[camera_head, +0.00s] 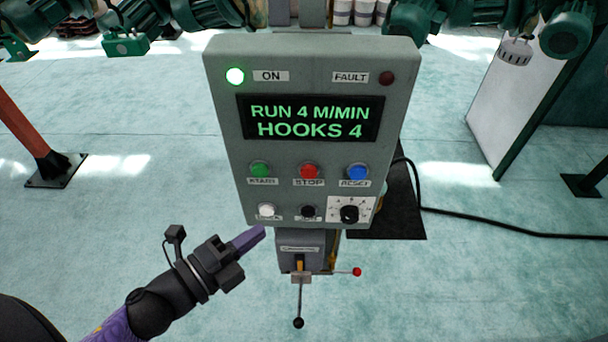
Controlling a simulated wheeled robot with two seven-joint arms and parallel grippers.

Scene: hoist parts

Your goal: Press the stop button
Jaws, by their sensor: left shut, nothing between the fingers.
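The red stop button (309,171) sits in the middle of the upper button row on a grey control panel (225,130), above a label reading STOP. The green start button (260,170) is to its left and the blue reset button (357,172) to its right. My left gripper (262,233) is shut and empty, its purple fingertips just below the panel's lower left edge, below and left of the stop button and apart from it in the picture. My right gripper is not in view.
The display (311,119) reads RUN 4 M/MIN, HOOKS 4, and the green ON lamp (235,76) is lit. A white button (267,211), a black button (308,212) and a rotary knob (349,213) form the lower row. A lever box (300,249) is below.

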